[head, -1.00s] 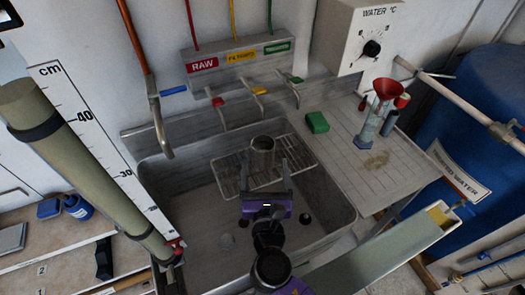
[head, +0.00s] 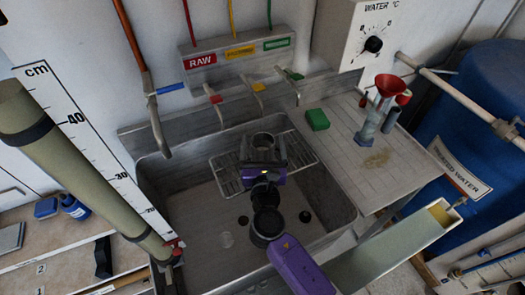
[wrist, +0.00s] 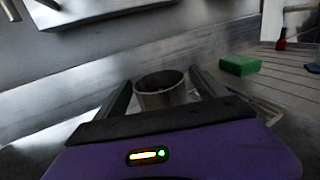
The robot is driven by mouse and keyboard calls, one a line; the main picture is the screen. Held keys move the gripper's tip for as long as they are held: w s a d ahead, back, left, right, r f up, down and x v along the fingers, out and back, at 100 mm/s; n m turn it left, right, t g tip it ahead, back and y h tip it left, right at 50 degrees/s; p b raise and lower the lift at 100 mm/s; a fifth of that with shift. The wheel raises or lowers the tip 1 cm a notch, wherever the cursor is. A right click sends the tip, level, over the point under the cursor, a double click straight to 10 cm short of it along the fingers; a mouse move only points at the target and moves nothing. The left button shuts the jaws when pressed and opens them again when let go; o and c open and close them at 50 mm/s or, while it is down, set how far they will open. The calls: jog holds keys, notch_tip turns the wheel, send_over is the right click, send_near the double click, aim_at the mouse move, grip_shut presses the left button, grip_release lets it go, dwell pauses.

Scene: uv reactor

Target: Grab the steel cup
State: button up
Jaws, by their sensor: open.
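The steel cup (head: 264,141) stands upright on a wire rack in the sink, its open rim facing up. In the wrist view the cup (wrist: 162,92) sits between the two dark fingers of my gripper (wrist: 166,90). In the head view my gripper (head: 264,150) is open, with one finger on each side of the cup. The cup's lower part is hidden behind my gripper's purple body. I cannot tell whether either finger touches the cup.
The wire rack (head: 228,184) lies across the steel sink (head: 190,215). Coloured taps (head: 258,87) hang above its back edge. A green sponge (head: 317,120) and a red funnel (head: 391,86) on a cylinder are on the drainboard (head: 350,145) at right.

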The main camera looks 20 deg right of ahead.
jog(key=c, duration=1.7)
jog(key=shift+r, duration=0.1)
grip_shut()
